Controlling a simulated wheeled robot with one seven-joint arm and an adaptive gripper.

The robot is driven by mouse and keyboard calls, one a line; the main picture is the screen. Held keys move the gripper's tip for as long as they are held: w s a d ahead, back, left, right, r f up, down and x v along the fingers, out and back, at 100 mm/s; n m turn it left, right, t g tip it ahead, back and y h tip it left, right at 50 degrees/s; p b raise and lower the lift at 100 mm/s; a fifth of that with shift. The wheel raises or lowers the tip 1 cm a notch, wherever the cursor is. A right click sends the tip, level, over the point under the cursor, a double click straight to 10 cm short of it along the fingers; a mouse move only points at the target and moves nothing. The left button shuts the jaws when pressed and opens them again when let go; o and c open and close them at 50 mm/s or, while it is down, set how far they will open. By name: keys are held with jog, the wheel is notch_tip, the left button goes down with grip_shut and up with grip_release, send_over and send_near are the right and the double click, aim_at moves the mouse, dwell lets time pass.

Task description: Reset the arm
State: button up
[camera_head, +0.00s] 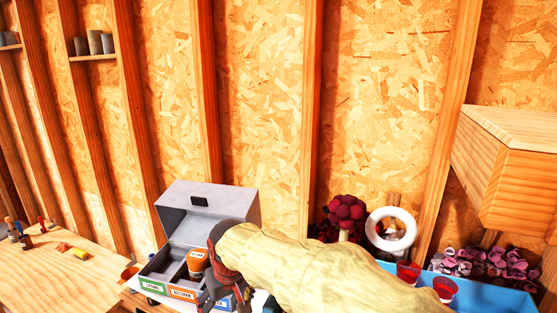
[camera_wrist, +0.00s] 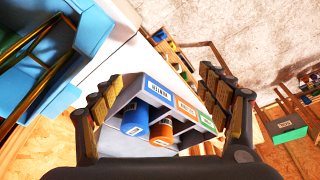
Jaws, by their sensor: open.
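My gripper (camera_head: 225,298) is open, with its fingers over the right part of a grey box in the head view. In the wrist view my gripper (camera_wrist: 163,80) has its two fingers wide apart, with nothing held between them. The grey box (camera_head: 208,200) has its lid raised and compartments with green, orange and blue labels along its front. An orange can (camera_head: 197,262) stands in the middle compartment. The wrist view shows the orange can (camera_wrist: 162,133) beside a blue can (camera_wrist: 135,122) in the box. My arm hides part of the box in the head view.
A light blue bin (camera_head: 490,296) stands at right, with red cups and crumpled pinkish pieces around it. A white ring (camera_head: 391,229) and a dark red knobbly ball (camera_head: 345,212) are behind my arm. A wooden box (camera_head: 510,165) juts from the wall. A wooden table (camera_head: 50,280) holds tools at left.

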jog(key=s+d+f+m+t+b, duration=0.1)
jog(key=s+d+f+b, duration=0.3)
jog(key=d, duration=0.6)
jog(key=s+d+f+m+t+h+b, duration=0.1)
jog(key=s+d+f+m+b, duration=0.2)
jog(key=s+d+b, duration=0.6)
jog(key=s+d+f+m+b, duration=0.2)
jog(key=s+d+f+b, duration=0.4)
jog(key=s+d, duration=0.3)
jog(key=d+f, duration=0.1)
jog(key=d, duration=0.2)
jog(key=shift+s+d+f+t+h+b, duration=0.25)
jog(key=shift+s+d+t+h+b, duration=0.1)
jog(key=shift+d+t+h, duration=0.05)
jog(key=shift+c, duration=0.5)
dwell(1.2)
